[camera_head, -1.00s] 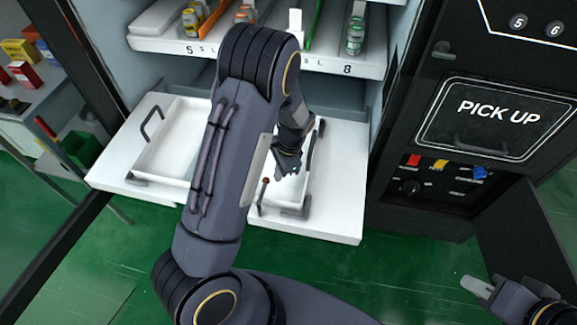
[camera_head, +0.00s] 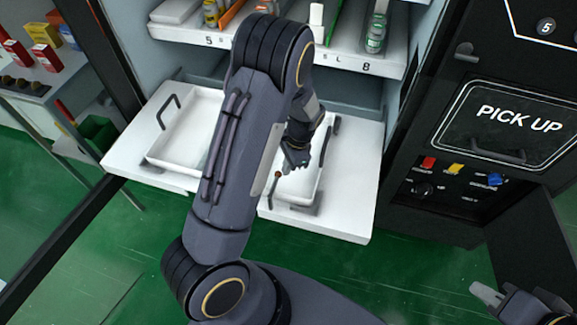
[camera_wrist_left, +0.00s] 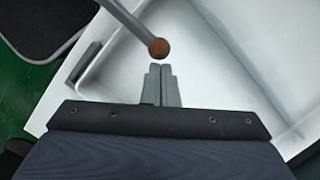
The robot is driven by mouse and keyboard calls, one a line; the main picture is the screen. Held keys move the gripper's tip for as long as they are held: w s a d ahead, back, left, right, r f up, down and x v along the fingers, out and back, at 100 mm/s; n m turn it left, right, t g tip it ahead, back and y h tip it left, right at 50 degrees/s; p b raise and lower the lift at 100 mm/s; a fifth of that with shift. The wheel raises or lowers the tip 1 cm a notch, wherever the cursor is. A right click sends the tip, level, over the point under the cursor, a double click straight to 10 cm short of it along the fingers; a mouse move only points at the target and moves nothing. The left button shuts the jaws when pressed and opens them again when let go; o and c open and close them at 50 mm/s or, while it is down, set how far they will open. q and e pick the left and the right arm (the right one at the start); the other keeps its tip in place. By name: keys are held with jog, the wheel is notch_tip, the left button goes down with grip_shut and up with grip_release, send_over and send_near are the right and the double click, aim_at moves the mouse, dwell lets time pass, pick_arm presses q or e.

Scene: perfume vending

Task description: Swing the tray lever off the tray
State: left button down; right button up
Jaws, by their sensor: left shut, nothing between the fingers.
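The tray lever (camera_head: 274,188) is a thin grey rod with a brown ball on its end, near the front of the pulled-out shelf. It also shows in the left wrist view (camera_wrist_left: 136,28), with its ball just beyond my fingertips. The white tray (camera_head: 306,183) sits on the shelf, partly hidden by my left arm. My left gripper (camera_head: 291,170) is shut and empty over the tray, close to the ball; in the left wrist view its fingers (camera_wrist_left: 161,72) are together. I cannot tell whether they touch the ball. My right gripper (camera_head: 487,293) is at the lower right; its jaw state is unclear.
The white shelf (camera_head: 350,200) carries a second tray section with a black handle (camera_head: 168,111) at the left. Shelves of bottles (camera_head: 376,35) are above. The black PICK UP panel (camera_head: 500,125) stands to the right, a side table with boxes (camera_head: 45,60) to the left.

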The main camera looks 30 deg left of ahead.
pick_arm(q)
jog(key=shift+a, duration=0.2)
jog(key=shift+s+a+n+h, duration=0.2)
jog(key=shift+a+n+h, duration=0.2)
jog(key=shift+a+n, duration=1.05)
jog(key=shift+s+a+n+g, duration=0.35)
jog(key=shift+a+n, duration=0.2)
jog(key=shift+n, duration=0.5)
jog(key=s+a+n+h, duration=0.1)
jog(key=a+n, duration=0.1)
jog(key=shift+s+n, duration=0.15)
jog(key=shift+n, duration=0.25)
jog(key=s+a+n, duration=0.1)
jog(key=s+a+n+h, duration=0.1)
jog(key=n, duration=0.1)
jog(key=shift+s+n, duration=0.25)
jog(key=shift+n, duration=0.05)
jog(key=s+n, duration=0.1)
jog(key=s+a+n, duration=0.1)
jog(key=n, duration=0.1)
jog(key=shift+s+a+h, duration=0.1)
jog(key=shift+s+h, duration=0.25)
jog(key=shift+h, duration=0.05)
jog(key=shift+w, duration=0.1)
jog(key=shift+d, duration=0.85)
